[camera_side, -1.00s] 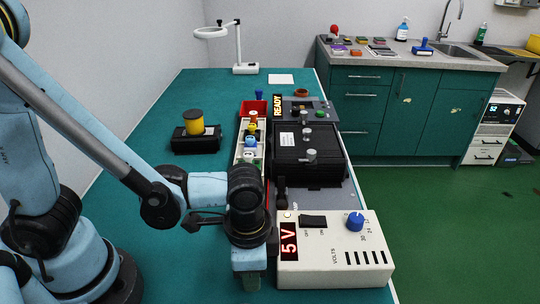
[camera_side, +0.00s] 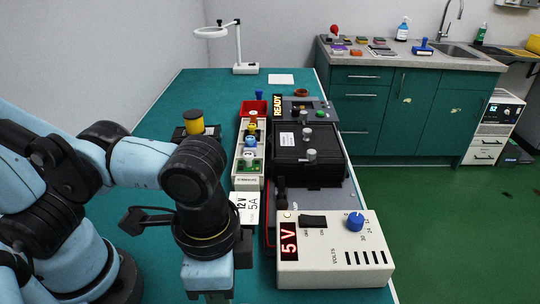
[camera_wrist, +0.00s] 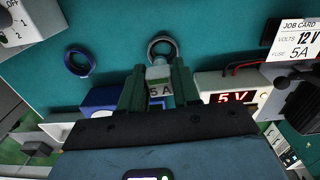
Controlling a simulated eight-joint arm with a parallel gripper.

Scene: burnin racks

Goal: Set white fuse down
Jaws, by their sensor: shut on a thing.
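The white fuse (camera_wrist: 160,91), marked "5 A", is between my gripper's fingers (camera_wrist: 158,75) in the wrist view. My gripper is shut on it. In the side view my gripper (camera_side: 208,284) is at the bottom edge, left of the power supply (camera_side: 335,255), and the fuse is hidden there. I cannot tell the height of the fuse above the table.
The power supply reads 5 V. A fuse rack (camera_side: 239,181) with several coloured pieces, a red bin (camera_side: 244,114) and a black box (camera_side: 325,165) stand behind.

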